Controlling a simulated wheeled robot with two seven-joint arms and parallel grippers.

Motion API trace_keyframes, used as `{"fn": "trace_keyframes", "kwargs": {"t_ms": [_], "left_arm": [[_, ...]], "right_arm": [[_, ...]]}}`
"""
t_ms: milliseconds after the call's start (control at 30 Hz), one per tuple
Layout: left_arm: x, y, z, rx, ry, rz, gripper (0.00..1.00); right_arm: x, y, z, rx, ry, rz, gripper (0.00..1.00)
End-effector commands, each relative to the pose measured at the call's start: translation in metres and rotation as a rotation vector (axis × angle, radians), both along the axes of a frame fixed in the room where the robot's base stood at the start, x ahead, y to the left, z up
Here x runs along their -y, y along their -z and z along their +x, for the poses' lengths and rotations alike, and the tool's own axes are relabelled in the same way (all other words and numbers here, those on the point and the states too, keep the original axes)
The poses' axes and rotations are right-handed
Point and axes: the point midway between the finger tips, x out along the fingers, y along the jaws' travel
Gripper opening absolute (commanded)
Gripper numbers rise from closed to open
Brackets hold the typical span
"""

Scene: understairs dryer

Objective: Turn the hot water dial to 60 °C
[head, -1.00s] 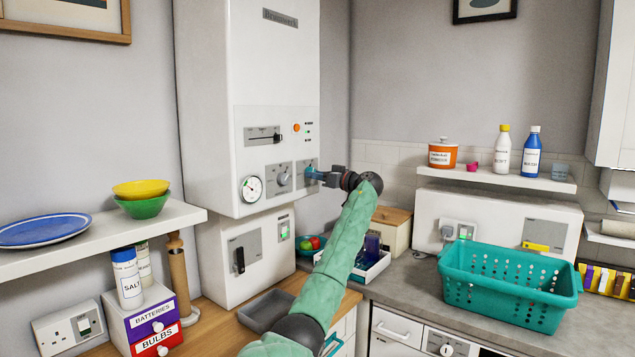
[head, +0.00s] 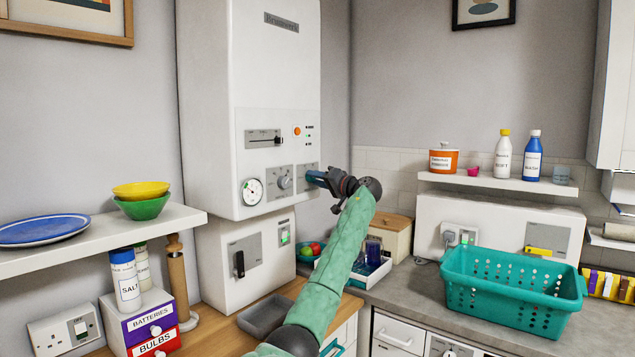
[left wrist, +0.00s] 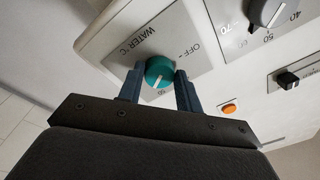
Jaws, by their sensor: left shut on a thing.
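The hot water dial, a teal knob (left wrist: 159,71) with a white line, sits on a grey plate (left wrist: 144,43) marked WATER °C and OFF in the left wrist view. My left gripper (left wrist: 160,88) has one blue finger on each side of the knob and is shut on it. The white line is slanted in that view; the numbers near it are mostly hidden by the fingers. In the head view my left gripper (head: 318,179) is at the right dial plate on the white boiler (head: 275,75) and covers the knob. My right gripper is not in view.
A grey dial (head: 285,182) with its own number scale sits just left. A slider (head: 263,138), an orange button (head: 297,131) and a gauge (head: 252,191) are on the same boiler front. A shelf (head: 500,183) with bottles is at the right, above a teal basket (head: 510,290).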

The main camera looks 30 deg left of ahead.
Motion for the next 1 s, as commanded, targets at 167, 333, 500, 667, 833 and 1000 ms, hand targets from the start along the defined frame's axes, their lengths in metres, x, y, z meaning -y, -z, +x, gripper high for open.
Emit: {"fn": "trace_keyframes", "kwargs": {"t_ms": [167,333,500,667,833,1000], "left_arm": [[0.0,-0.004,-0.001,-0.161,0.002,0.016,0.12],[0.0,-0.004,-0.001,-0.301,0.003,0.027,0.12],[0.001,-0.005,-0.001,-0.414,0.003,0.035,0.12],[0.001,-0.005,-0.001,-0.489,0.002,0.042,0.12],[0.001,-0.005,-0.002,-0.534,0.003,0.045,0.12],[0.0,-0.004,-0.002,-0.553,0.002,0.046,0.12]], "right_arm": [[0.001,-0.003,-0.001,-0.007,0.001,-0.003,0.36],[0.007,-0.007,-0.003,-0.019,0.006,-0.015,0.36],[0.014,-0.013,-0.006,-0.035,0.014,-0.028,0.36],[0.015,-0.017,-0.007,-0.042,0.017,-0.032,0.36],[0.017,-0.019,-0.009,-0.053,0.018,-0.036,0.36],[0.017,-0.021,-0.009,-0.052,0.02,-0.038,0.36]]}}
